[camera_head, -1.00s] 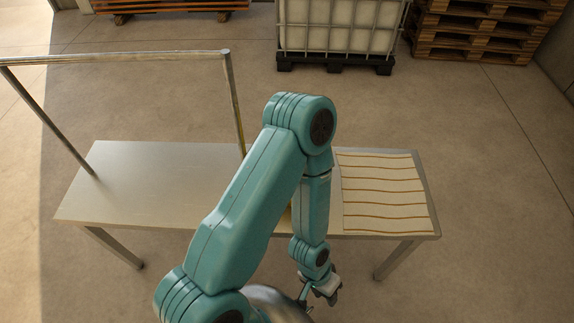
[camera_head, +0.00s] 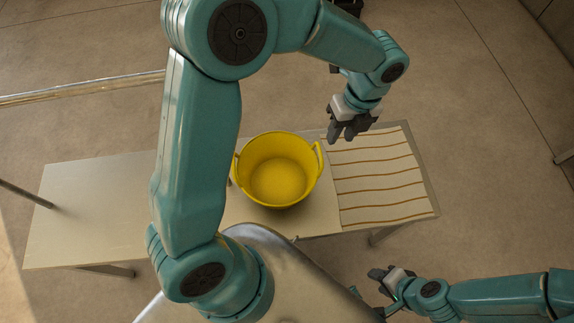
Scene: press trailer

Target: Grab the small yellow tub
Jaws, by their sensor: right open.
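The yellow tub (camera_head: 277,172) stands upright on the light table, with a handle on each side of its rim. It looks empty inside. My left gripper (camera_head: 345,132) hangs past the tub's upper right side, near the back edge of the striped mat. It is apart from the tub and holds nothing that I can see; its jaw gap is unclear. My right gripper (camera_head: 377,275) is open and empty at the lower right, in front of the table's near edge and away from the tub.
The table (camera_head: 90,205) is bare on the left. A striped mat (camera_head: 380,180) covers its right end. A metal rail (camera_head: 85,88) runs above the table's back left. My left arm hides part of the table left of the tub.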

